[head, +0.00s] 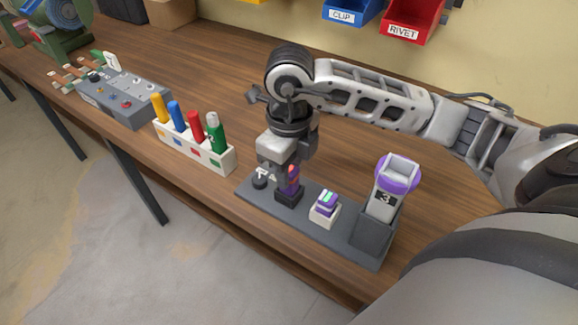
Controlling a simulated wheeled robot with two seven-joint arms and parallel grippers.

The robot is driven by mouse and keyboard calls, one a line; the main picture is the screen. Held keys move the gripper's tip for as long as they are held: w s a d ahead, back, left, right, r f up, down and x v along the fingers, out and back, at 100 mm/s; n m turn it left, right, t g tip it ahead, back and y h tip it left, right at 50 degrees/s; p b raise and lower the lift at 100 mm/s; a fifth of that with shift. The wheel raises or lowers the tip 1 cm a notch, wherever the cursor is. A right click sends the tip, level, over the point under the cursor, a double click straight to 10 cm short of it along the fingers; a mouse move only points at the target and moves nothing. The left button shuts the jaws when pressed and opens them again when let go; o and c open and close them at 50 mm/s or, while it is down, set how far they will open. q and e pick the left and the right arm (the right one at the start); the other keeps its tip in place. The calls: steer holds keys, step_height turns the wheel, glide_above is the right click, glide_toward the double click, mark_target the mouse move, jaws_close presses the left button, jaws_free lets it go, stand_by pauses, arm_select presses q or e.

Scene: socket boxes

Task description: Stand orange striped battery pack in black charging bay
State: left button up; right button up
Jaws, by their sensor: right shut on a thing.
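My right gripper (282,172) points down over the grey board and is shut on the orange striped battery pack (292,178). The pack shows as a small upright piece with orange-red and purple parts, largely covered by the fingers. The black charging bay (289,195) is directly below it on the board. The pack's lower end meets the bay's top in the picture; I cannot tell how deep it sits. My left gripper is out of view.
The grey board (344,229) also bears a black knob (259,182), a white socket (325,208) with a purple-and-green piece, and a tall holder marked 3 (386,198) with a purple-banded piece. A white rack (208,155) with coloured pegs stands left. Bare wood lies behind.

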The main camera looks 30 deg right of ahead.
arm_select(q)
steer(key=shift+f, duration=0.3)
arm_select(e)
steer(key=shift+f, duration=0.25)
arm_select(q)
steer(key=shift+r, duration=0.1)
